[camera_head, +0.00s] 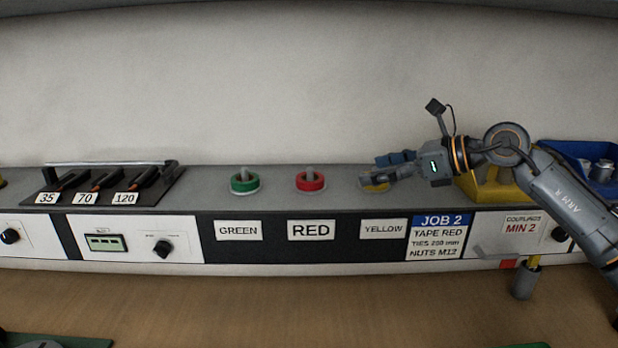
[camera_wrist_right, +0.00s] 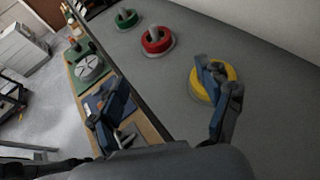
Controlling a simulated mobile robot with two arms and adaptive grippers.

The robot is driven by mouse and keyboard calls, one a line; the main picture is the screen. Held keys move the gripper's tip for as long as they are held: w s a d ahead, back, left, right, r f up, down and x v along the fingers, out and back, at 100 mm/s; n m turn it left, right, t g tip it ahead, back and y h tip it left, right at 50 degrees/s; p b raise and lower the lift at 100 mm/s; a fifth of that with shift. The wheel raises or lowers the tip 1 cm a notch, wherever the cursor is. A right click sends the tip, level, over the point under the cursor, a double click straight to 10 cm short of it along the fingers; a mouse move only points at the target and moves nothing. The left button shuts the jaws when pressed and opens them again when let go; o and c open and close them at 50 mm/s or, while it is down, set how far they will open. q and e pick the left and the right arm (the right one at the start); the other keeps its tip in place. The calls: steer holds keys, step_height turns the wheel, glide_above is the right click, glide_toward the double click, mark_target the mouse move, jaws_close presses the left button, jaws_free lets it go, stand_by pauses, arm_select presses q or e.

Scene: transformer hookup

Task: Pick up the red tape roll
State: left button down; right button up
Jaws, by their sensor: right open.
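The red tape roll (camera_head: 310,182) sits on a grey peg on the shelf, above the RED label (camera_head: 311,230). It also shows in the right wrist view (camera_wrist_right: 157,41), ahead of the fingers. My right gripper (camera_head: 372,172) is open at the yellow tape roll (camera_head: 376,185), to the right of the red roll. In the right wrist view, one finger of my right gripper (camera_wrist_right: 160,100) overlaps the yellow roll (camera_wrist_right: 215,82). I cannot tell whether they touch. Nothing shows held between the fingers. The red roll is apart from the gripper. My left gripper is not in view.
The green tape roll (camera_head: 244,184) is on its peg left of the red one. A black holder (camera_head: 100,185) with numbered tools stands further left. A blue bin (camera_head: 585,160) is at the right. The shelf between the rolls is clear.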

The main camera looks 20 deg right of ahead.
steer(key=p, duration=0.2)
glide_toward(313, 180)
steer(key=shift+x, duration=0.9)
steer(key=shift+w+a+f, duration=0.1)
steer(key=shift+w+f, duration=0.1)
steer(key=shift+w, duration=0.15)
steer(key=shift+w+a+p, duration=0.3)
steer(key=shift+a+p, duration=0.05)
steer(key=shift+p, duration=0.3)
steer(key=p+x, duration=0.2)
steer(key=x, duration=0.2)
steer(key=shift+w+a+p, duration=0.1)
steer(key=shift+a+p, duration=0.05)
steer(key=shift+p, duration=0.15)
steer(key=shift+w+a+f, duration=0.1)
steer(key=shift+w+f, duration=0.05)
steer(key=shift+f, duration=0.05)
steer(key=c, duration=0.3)
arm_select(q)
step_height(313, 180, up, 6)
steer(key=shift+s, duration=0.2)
arm_select(e)
steer(key=c, duration=1)
